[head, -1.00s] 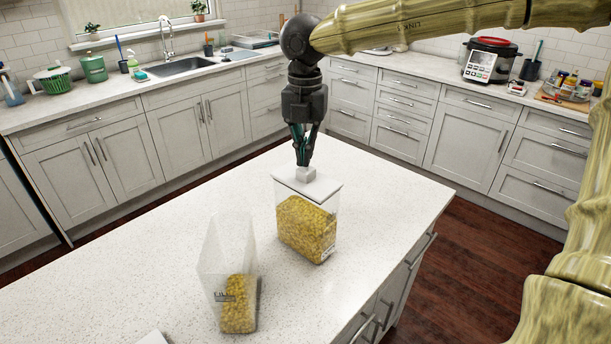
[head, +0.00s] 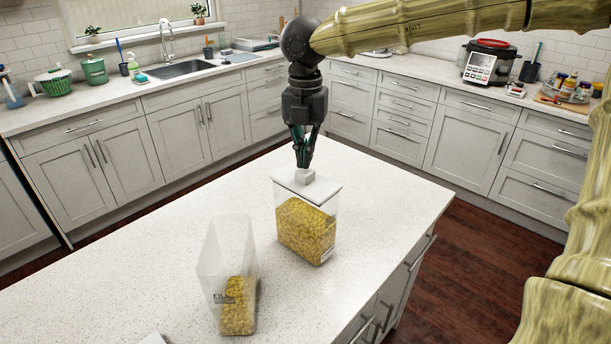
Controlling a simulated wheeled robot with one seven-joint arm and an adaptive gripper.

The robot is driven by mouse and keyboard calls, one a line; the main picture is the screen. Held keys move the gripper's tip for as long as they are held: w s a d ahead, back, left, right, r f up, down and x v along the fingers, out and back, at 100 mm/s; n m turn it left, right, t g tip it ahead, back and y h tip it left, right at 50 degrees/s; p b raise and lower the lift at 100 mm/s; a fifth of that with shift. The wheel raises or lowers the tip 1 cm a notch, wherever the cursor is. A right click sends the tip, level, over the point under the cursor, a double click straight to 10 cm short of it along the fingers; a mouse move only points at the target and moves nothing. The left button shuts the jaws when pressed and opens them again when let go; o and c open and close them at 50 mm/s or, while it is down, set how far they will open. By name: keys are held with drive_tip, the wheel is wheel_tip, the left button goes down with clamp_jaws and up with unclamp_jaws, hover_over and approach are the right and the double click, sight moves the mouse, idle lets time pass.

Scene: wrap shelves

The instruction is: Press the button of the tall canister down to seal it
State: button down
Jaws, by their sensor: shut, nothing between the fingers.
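The tall canister (head: 305,232) is clear, holds yellow pasta-like pieces and stands upright on the island counter. Its white lid (head: 323,187) is on top, with a pale raised block, the button (head: 305,177), standing up from it. My gripper (head: 304,165) points straight down over the button, its fingers shut and empty. The fingertips are at the button's top; whether they touch it or sit just above, I cannot tell. The fingertips partly cover the button's far side.
An open, clear container (head: 238,300) with yellow pieces stands front left of the canister on the white island counter (head: 130,285). Part of a pale flat object (head: 153,338) shows at the bottom edge. The counter left of the canister is clear.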

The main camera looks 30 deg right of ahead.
sight(305, 170)
drive_tip(key=shift+f+b, duration=0.5)
drive_tip(key=shift+f, duration=1.75)
drive_tip(key=shift+r+p, duration=3.8)
